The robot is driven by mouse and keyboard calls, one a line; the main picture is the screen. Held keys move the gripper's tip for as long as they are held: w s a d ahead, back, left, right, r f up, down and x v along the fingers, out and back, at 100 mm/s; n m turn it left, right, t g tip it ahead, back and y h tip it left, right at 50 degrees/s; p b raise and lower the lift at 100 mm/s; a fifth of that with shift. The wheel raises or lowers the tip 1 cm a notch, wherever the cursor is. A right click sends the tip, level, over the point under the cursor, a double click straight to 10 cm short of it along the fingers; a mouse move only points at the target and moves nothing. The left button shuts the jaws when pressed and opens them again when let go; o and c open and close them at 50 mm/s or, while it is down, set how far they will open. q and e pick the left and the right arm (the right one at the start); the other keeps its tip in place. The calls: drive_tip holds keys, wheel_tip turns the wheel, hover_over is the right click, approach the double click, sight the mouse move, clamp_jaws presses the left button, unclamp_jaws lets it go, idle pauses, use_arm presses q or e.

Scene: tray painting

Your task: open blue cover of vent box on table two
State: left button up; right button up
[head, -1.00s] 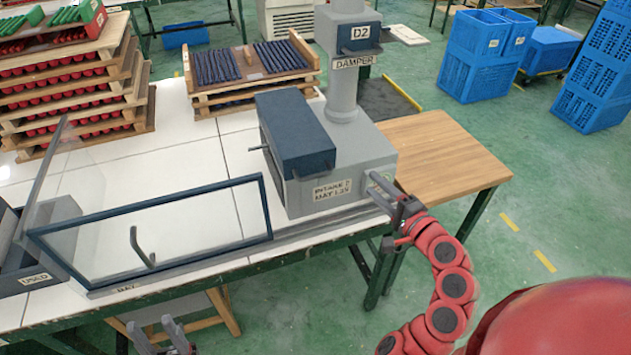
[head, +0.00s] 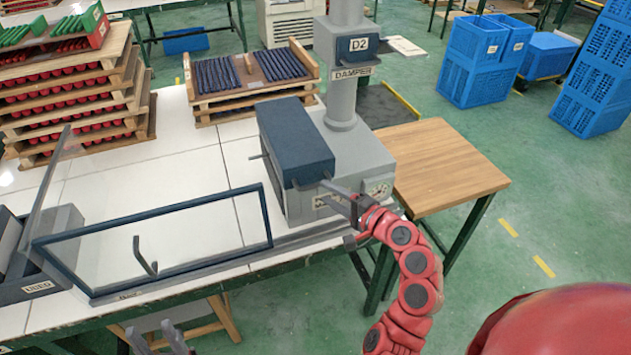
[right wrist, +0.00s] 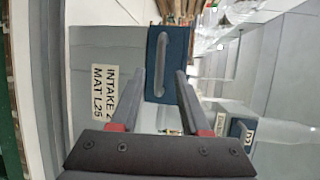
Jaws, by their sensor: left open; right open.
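The grey vent box (head: 355,150) stands on the white table, with a label on its near side and a grey column marked DAMPER on top. Its blue cover (head: 295,140) lies over the left part of its top. The cover's near end shows in the right wrist view (right wrist: 178,45), with a grey bar handle (right wrist: 160,65) on it. My right gripper (head: 325,192) is open and empty at the box's near side, just short of the handle, which appears ahead of and between its fingers. My left gripper (head: 154,336) is open and empty, low at the table's near edge.
A blue-framed clear panel (head: 160,235) with an upright handle stands left of the box. A rack of dark bars (head: 250,80) and stacked red-filled trays (head: 75,100) are behind. A wooden side table (head: 440,165) stands right; blue crates (head: 475,60) are on the floor beyond.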

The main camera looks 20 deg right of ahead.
sight(317, 187)
drive_tip(key=shift+p+x, duration=0.45)
drive_tip(key=shift+x, duration=2.35)
clamp_jaws()
